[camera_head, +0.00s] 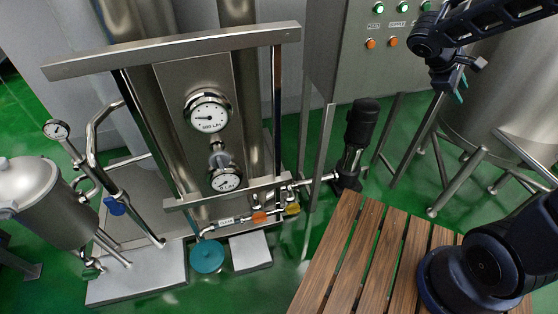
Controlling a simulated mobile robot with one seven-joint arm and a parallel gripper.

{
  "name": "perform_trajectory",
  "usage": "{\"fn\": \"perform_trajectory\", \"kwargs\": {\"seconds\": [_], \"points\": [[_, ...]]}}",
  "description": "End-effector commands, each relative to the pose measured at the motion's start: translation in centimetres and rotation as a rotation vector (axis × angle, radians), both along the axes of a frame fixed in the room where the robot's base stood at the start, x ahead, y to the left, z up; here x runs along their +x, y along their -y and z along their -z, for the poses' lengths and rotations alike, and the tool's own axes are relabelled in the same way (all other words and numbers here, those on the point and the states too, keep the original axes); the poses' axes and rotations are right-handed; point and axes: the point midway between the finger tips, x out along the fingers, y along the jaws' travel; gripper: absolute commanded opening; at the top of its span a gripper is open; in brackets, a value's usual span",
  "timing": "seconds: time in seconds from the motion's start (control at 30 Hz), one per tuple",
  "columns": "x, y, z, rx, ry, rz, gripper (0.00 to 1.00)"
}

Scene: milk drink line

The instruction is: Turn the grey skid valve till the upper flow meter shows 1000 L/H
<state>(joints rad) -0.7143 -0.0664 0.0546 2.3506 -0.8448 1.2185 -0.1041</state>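The upper flow meter (208,110) is a round white dial with a steel rim on the upright panel of the steel skid frame. Its needle points to the left; its small print ends in L/H, but the figures are too small to read surely. A second, smaller dial (226,179) sits below it. A small grey fitting (217,147) stands between the two dials; I cannot tell whether it is the grey skid valve. My gripper (461,93) hangs at the upper right, well away from the skid and touching nothing there. Its finger gap is too small to judge.
An orange handle (259,217) and a yellow handle (292,208) sit on the low pipe. A black pump (359,135) stands right of the skid. A slatted wooden surface (348,255) is in front. A control cabinet (345,50) and steel tank (515,90) stand behind.

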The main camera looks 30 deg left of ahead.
Motion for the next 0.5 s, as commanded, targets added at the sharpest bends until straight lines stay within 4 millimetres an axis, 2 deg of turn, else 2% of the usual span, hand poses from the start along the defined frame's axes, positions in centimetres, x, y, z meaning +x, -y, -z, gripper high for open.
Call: {"fn": "perform_trajectory", "kwargs": {"seconds": [0.03, 0.27, 0.5], "points": [[0.3, -1.8, 0.6, -0.047, -0.005, -0.061, 0.34], [1.2, -9.9, 2.8, -0.261, 0.011, -0.331, 0.34], [-0.1, -19.6, 5.9, -0.469, 0.066, -0.620, 0.34]]}}
